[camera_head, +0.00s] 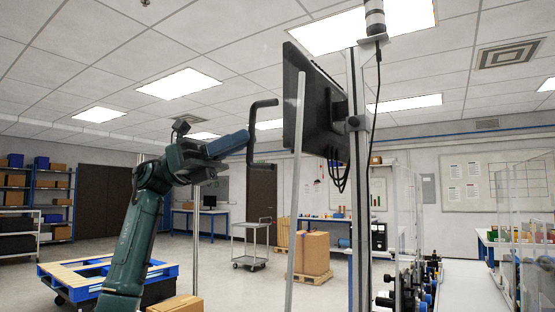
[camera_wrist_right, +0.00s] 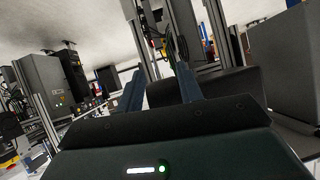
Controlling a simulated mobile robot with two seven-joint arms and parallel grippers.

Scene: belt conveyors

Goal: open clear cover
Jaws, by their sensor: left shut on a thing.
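My left gripper (camera_head: 238,142) is raised at the middle left of the head view. Its blue fingers are shut on a black C-shaped handle (camera_head: 252,130), whose two ends point right. The clear cover itself is hard to make out; a slim pale upright bar (camera_head: 295,190) right of the handle may be its edge, but I cannot tell. My right gripper (camera_wrist_right: 160,88) shows only in the right wrist view. Its two blue fingers stand apart with nothing held between them.
A dark monitor (camera_head: 318,105) hangs on a metal post (camera_head: 357,200) right of the handle. Clear panels (camera_head: 530,240) stand at the far right. A blue pallet (camera_head: 90,275), a cart (camera_head: 251,240) and cardboard boxes (camera_head: 311,253) stand on the floor behind.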

